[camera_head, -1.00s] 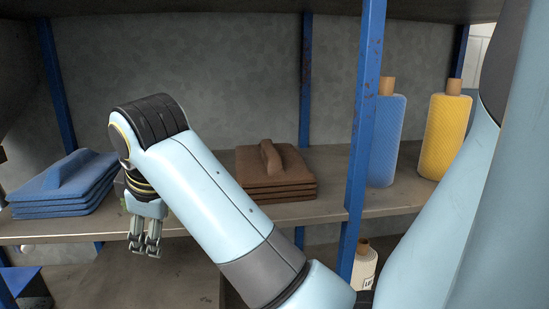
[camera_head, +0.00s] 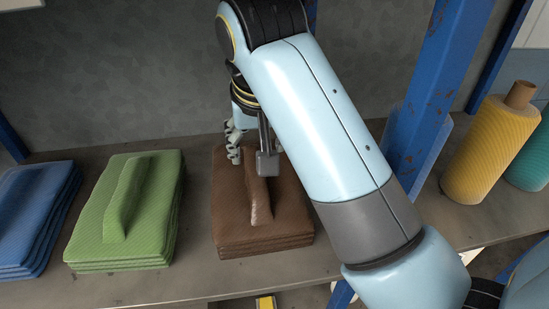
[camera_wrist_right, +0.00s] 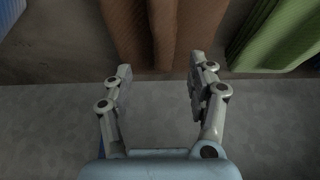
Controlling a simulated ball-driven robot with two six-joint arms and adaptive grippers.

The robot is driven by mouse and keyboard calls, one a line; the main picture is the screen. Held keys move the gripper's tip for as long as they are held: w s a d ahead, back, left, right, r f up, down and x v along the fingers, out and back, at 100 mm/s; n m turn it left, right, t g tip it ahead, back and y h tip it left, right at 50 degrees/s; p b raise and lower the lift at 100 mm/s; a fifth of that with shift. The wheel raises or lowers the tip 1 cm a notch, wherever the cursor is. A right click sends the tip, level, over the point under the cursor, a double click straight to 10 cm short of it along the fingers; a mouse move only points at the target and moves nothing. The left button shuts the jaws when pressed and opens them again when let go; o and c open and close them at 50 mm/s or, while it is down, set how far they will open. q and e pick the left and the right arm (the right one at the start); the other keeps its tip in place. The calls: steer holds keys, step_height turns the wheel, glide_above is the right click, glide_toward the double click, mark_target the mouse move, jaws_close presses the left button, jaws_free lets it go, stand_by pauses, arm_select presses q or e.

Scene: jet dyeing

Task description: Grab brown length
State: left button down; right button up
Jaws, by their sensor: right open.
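The brown length (camera_head: 228,205) is a folded flat stack with a raised ridge (camera_head: 261,203) along its top, lying on the shelf. My right gripper (camera_head: 251,160) is over the back part of the stack, pointing down, its fingers on either side of the ridge's far end. In the right wrist view the gripper (camera_wrist_right: 166,75) is open and empty. The brown length (camera_wrist_right: 130,25) lies ahead of the fingertips there, its ridge lined up with the gap. Whether a finger touches it I cannot tell. My left gripper is out of view.
A green folded stack (camera_head: 155,215) and a blue one (camera_head: 25,215) lie to the left on the shelf (camera_head: 200,285). A rusty blue post (camera_head: 440,80) stands at right, with a yellow roll (camera_head: 488,155) and a teal roll (camera_head: 532,155) beyond it.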

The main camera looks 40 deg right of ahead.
mark_target(256, 184)
steer(key=x, duration=0.3)
steer(key=shift+s+a+f+p, duration=0.1)
steer(key=shift+s+a+p, duration=0.1)
steer(key=shift+a+p, duration=0.1)
steer(key=x, duration=0.2)
steer(key=shift+w+f+p, duration=0.15)
steer(key=shift+f+p, duration=0.15)
steer(key=shift+f, duration=0.05)
steer(key=shift+w+f, duration=0.2)
steer(key=shift+f, duration=0.4)
steer(key=c, duration=0.9)
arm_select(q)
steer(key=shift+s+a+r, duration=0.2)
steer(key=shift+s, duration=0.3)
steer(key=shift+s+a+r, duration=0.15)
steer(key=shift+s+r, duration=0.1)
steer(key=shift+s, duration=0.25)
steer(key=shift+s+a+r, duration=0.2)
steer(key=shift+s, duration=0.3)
arm_select(e)
jaws_close()
steer(key=shift+r, duration=0.1)
